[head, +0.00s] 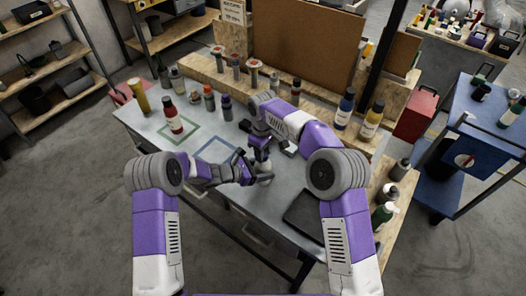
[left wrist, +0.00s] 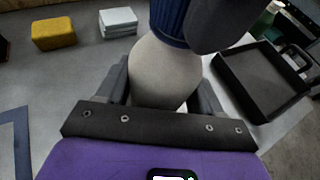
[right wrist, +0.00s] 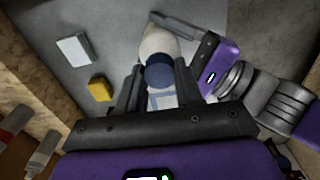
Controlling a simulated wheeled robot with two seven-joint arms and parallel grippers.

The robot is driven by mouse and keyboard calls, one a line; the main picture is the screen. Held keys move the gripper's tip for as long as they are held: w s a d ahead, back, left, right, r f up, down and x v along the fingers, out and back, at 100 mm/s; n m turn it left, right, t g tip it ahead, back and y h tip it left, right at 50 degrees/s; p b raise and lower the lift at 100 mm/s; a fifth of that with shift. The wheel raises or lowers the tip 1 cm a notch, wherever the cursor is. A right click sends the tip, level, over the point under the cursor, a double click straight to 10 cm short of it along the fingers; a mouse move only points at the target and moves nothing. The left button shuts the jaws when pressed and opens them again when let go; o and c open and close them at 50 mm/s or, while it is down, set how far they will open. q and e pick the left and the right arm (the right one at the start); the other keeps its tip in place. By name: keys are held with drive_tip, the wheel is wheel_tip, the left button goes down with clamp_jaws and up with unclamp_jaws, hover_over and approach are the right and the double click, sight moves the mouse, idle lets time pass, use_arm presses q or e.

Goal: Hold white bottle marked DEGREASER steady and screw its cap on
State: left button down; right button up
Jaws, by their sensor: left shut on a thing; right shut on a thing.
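The white bottle (left wrist: 165,78) stands upright near the front of the workbench and also shows in the head view (head: 266,178). Its DEGREASER marking is not readable in these frames. My left gripper (head: 250,174) is shut around the bottle's body from the left. A dark blue ribbed cap (left wrist: 171,22) sits at the top of the bottle, and it also shows in the right wrist view (right wrist: 160,73). My right gripper (head: 262,158) is shut on the cap from above. How far the cap is threaded is hidden.
A black tray (left wrist: 262,82) lies right of the bottle. A yellow sponge (left wrist: 53,34) and a white block (left wrist: 118,22) lie behind it. A blue square outline (head: 217,150) and a green one (head: 180,133) mark the bench.

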clamp_jaws()
drive_tip(key=o, duration=1.1)
unclamp_jaws()
drive_tip(key=shift+r, duration=0.1)
wheel_tip(320, 180, up, 12)
drive_tip(key=shift+f, duration=0.1)
use_arm(q)
drive_tip(key=shift+c, duration=0.4)
unclamp_jaws()
drive_tip(key=shift+a, duration=0.1)
